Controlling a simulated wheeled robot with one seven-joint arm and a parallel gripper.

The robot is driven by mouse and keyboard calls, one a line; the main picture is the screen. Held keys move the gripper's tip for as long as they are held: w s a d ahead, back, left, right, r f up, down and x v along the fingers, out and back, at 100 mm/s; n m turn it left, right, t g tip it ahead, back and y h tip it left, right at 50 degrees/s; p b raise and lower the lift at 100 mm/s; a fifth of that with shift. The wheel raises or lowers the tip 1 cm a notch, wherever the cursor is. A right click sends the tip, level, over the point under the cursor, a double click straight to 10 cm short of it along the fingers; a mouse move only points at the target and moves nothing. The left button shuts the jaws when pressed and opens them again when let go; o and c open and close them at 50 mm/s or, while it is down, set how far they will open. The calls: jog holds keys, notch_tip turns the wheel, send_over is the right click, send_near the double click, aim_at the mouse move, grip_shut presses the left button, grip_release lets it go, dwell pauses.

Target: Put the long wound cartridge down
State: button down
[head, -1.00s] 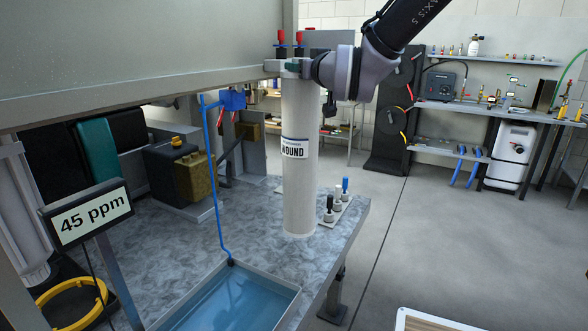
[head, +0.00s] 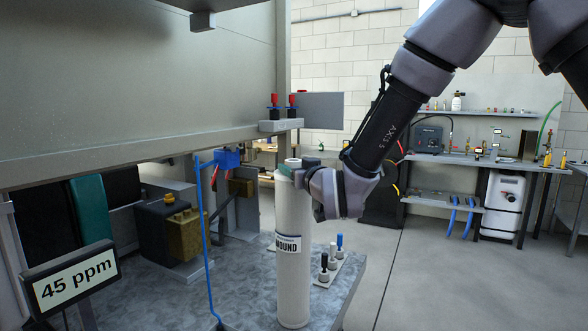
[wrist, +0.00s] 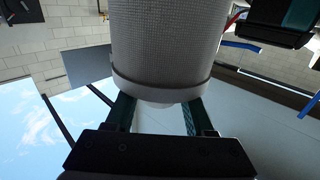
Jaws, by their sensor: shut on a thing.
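The long wound cartridge (head: 293,275) is a tall white cylinder with a label ending in "OUND". It stands upright over the grey mottled bench top (head: 255,300); I cannot tell whether its base touches. My gripper (head: 290,172) is shut on it near its top end, coming in from the right. In the wrist view the cartridge (wrist: 165,40) fills the upper middle, with its white end band close to the dark green fingers (wrist: 155,112). The cartridge's far side is hidden.
Black, white and blue-topped fittings (head: 331,262) stand just right of the cartridge. A blue tube (head: 204,240) rises to its left. A bracket with red-topped valves (head: 282,125) hangs above it. A "45 ppm" display (head: 72,276) is at the left. The floor at right is clear.

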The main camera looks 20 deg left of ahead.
jog(key=shift+c, duration=1.3)
grip_release()
jog(key=shift+f, duration=0.1)
